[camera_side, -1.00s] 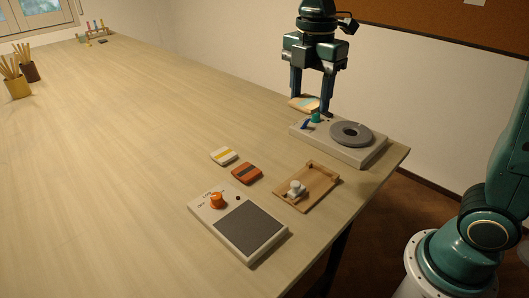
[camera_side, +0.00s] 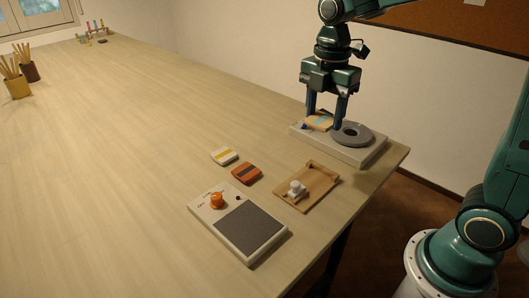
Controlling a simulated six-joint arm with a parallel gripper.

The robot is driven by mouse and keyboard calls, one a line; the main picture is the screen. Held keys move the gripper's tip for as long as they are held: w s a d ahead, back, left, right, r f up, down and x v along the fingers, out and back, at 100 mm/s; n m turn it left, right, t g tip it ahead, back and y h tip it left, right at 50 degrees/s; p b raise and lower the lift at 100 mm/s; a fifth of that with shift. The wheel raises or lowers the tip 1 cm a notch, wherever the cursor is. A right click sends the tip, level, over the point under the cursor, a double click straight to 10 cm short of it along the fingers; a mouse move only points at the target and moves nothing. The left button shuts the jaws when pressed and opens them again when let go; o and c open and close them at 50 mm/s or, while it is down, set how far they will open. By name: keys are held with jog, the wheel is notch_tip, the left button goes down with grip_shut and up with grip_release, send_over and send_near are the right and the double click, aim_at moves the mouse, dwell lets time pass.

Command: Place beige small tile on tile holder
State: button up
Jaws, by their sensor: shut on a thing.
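My gripper (camera_side: 325,121) is shut on a small beige tile (camera_side: 315,125) with a teal stripe. The fingers hide part of the tile. Gripper and tile are in front of or over the left part of a pale device with a grey round disc (camera_side: 351,135); I cannot tell the gap between them. The wooden tile holder (camera_side: 319,179) lies flat on the table, nearer the camera and left of the disc. It has raised edge pieces and a white knob (camera_side: 296,188) at its near left side.
A white tile with a yellow stripe (camera_side: 223,156) and an orange tile with a dark stripe (camera_side: 246,174) lie left of the holder. A device with an orange knob and dark pad (camera_side: 237,228) stands nearer. Pots of sticks (camera_side: 18,87) stand far left. The table's middle is clear.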

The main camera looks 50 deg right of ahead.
aim_at(324, 118)
notch_tip(324, 118, down, 11)
jog(key=shift+r, duration=0.1)
dwell(0.3)
jog(key=shift+f, duration=2.15)
jog(key=shift+f, duration=0.1)
jog(key=o, duration=1.1)
notch_tip(324, 118, up, 12)
jog(key=shift+r, duration=0.15)
